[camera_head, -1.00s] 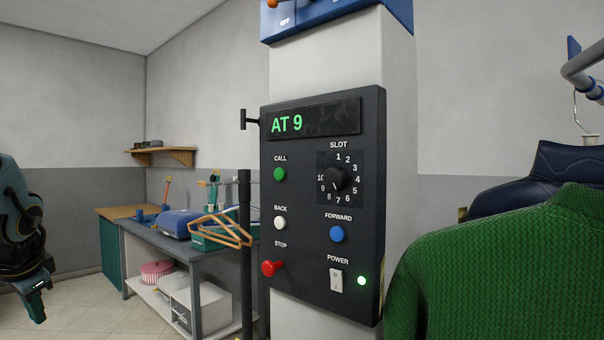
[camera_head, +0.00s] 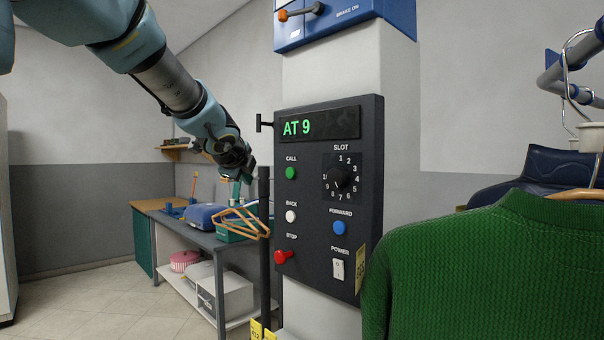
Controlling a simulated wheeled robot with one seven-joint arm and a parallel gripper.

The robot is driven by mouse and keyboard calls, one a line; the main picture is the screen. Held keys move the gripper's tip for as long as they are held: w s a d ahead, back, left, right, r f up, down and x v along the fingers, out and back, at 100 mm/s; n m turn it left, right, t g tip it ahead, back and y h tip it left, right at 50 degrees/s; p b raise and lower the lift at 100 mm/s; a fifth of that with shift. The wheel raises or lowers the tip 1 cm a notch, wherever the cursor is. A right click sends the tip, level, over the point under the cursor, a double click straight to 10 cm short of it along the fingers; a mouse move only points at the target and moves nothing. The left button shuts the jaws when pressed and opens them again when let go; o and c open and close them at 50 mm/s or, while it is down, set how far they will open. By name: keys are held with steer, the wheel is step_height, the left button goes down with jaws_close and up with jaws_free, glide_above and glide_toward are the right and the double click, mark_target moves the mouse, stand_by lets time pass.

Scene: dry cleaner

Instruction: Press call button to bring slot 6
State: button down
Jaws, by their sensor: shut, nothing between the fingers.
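The black control panel (camera_head: 317,270) is on a white pillar, and its display (camera_head: 318,124) reads "AT 9" in green. The green call button (camera_head: 291,173) is at upper left on the panel, under the word CALL. The slot dial (camera_head: 340,180) is to its right, ringed by numbers; I cannot tell surely which number its pointer marks. My gripper (camera_head: 249,174) is shut and empty, left of the panel at about the call button's height in the picture. It appears apart from the button, and its tips are small and partly unclear.
The panel also has a white back button (camera_head: 290,216), blue forward button (camera_head: 338,228), red stop button (camera_head: 284,257) and power switch (camera_head: 337,269). A dark post (camera_head: 264,230) stands left of the panel. A green sweater (camera_head: 480,270) hangs at right, overlapping the panel's lower corner.

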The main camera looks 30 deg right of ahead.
steer(key=shift+s+d+r+m, duration=0.4)
steer(key=shift+s+d+r, duration=0.05)
steer(key=shift+d, duration=0.3)
steer(key=shift+d, duration=0.1)
glide_toward(287, 176)
steer(key=shift+w+d+f+b, duration=0.15)
steer(key=shift+w+d+f, duration=0.15)
steer(key=shift+w+f, duration=0.3)
steer(key=shift+w+d+f+b, duration=0.1)
steer(key=shift+w+d+f, duration=0.25)
steer(key=shift+w, duration=0.45)
steer(key=shift+w+d+f+b, duration=0.15)
steer(key=shift+w+d+f, duration=0.1)
steer(key=shift+w+f, duration=0.4)
steer(key=shift+r, duration=0.1)
steer(key=shift+w+d, duration=0.15)
steer(key=shift+d, duration=0.25)
steer(key=shift+d, duration=0.45)
stand_by(0.7)
steer(key=shift+a, duration=0.85)
